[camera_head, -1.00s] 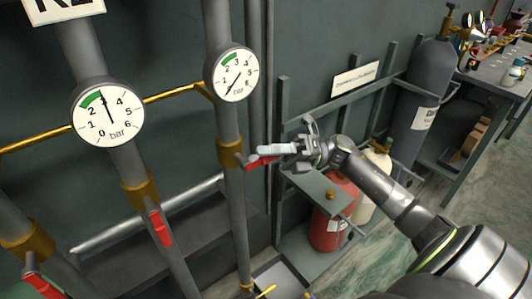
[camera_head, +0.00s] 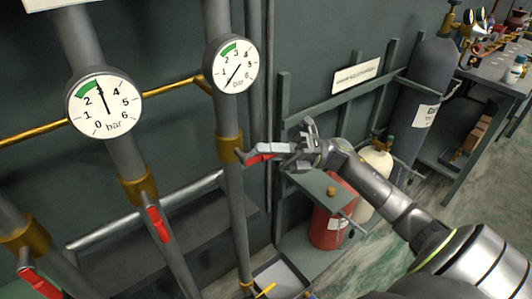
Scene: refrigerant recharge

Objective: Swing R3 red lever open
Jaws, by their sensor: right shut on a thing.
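On the right-hand pipe, a brass valve (camera_head: 230,150) carries a red lever (camera_head: 260,158) that sticks out sideways to the right, across the pipe. My right gripper (camera_head: 275,153) is shut on this lever near its outer end, and its fingers hide part of it. No R3 label shows on this pipe. The middle pipe has a brass valve (camera_head: 137,190) with a red lever (camera_head: 157,224) hanging down along the pipe. Another red lever (camera_head: 40,284) shows at the lower left. My left gripper is not in view.
A round gauge (camera_head: 231,64) sits above the gripped lever, its needle low. A second gauge (camera_head: 104,102) reads near 3. A grey tray (camera_head: 282,278) lies at the bottom.

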